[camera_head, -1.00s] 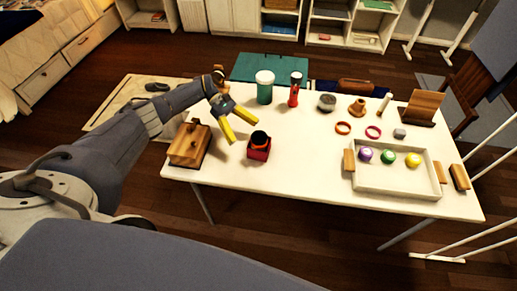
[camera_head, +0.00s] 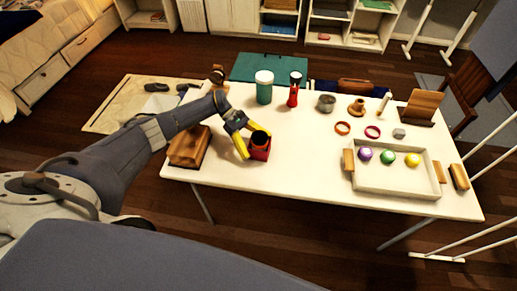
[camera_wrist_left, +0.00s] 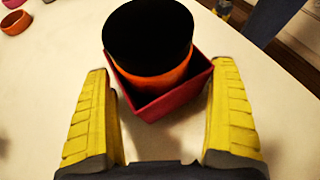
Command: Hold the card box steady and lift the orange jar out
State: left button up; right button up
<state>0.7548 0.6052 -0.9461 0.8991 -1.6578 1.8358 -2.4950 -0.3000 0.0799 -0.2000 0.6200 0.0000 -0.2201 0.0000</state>
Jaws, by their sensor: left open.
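The card box (camera_head: 261,154) is red and open-topped, near the front left of the white table; it also shows in the left wrist view (camera_wrist_left: 160,108). The orange jar (camera_head: 258,141), with a black top, stands inside the box and sticks up above its rim. In the left wrist view the jar (camera_wrist_left: 163,81) hides much of the box's inside. My left gripper (camera_head: 257,146) is open, with its yellow fingers on either side of the box. In the left wrist view a gap shows between each finger and the box. My right gripper is not in view.
A wooden block (camera_head: 188,148) stands left of the box under my left arm. A teal jar (camera_head: 264,92) and a red flashlight (camera_head: 294,95) stand behind. A tray (camera_head: 385,189) with coloured balls lies to the right. The table between box and tray is clear.

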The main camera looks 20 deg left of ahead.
pick_arm(q)
jog(key=shift+c, duration=0.3)
jog(key=c, duration=0.6)
dwell(0.8)
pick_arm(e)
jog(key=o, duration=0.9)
